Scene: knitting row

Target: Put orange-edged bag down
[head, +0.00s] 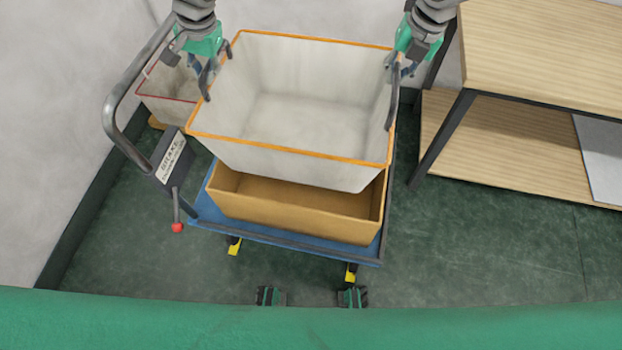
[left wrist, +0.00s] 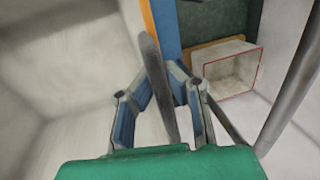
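The orange-edged bag (head: 290,158) is a pale, open-topped, empty bag with an orange rim and a dark strap handle at each side. It hangs upright over a tan open box (head: 290,212) on a blue cart, hiding the box's back part. I cannot tell how large the gap below it is. My left gripper (head: 205,72) is at the left handle; in the left wrist view its fingers (left wrist: 162,78) close around the grey strap (left wrist: 157,90). My right gripper (head: 397,72) is at the right handle and appears closed on it, its fingertips partly hidden.
The blue cart (head: 290,236) has a grey push bar (head: 113,110) at left. A red-edged bag (head: 168,88) stands behind it, also in the left wrist view (left wrist: 230,72). A wooden shelf unit (head: 545,50) is at right. Green floor (head: 480,240) is clear at front right.

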